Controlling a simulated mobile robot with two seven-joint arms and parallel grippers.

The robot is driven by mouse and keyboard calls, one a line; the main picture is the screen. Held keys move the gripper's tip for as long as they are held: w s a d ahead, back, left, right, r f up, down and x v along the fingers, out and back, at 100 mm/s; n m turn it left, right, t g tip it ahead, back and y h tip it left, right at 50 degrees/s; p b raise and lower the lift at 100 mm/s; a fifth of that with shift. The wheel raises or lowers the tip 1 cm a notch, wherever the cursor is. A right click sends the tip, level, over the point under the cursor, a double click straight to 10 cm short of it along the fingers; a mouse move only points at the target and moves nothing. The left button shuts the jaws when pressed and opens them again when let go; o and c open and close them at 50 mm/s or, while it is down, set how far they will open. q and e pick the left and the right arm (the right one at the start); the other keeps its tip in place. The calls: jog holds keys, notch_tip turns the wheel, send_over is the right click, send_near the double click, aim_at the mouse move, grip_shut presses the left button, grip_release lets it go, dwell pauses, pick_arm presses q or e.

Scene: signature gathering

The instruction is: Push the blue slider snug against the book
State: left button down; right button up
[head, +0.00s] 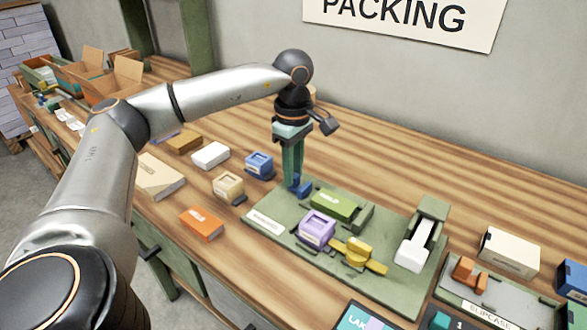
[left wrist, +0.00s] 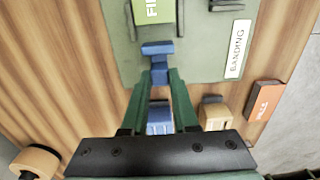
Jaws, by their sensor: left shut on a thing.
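The blue slider (head: 304,189) stands at the far left end of the green banding board (head: 272,213). It also shows in the left wrist view (left wrist: 157,48), with its wide front plate facing the book. My left gripper (head: 294,186) points down, its green fingers shut on the slider's raised part. The green book (head: 335,204) lies flat on the board between low rails. In the left wrist view the book (left wrist: 153,12) is ahead of the slider, with a narrow strip of bare board between them. My right gripper is not in view.
A purple block (head: 317,229), a yellow knob piece (head: 357,252) and a white-handled lever (head: 415,247) are on the board. Blue (head: 259,164), tan (head: 228,186), white (head: 210,155) and orange (head: 202,223) blocks lie on the wooden table left of it.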

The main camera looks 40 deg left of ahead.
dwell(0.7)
pick_arm(q)
jog(key=shift+w+d+p, duration=0.2)
jog(key=shift+d+p, duration=0.1)
jog(key=shift+d, duration=1.75)
jog(key=c, duration=0.7)
grip_release()
jog(key=shift+d, duration=0.1)
notch_tip(320, 180, up, 12)
jog(key=shift+r+p, duration=0.25)
jog(key=shift+p, duration=0.6)
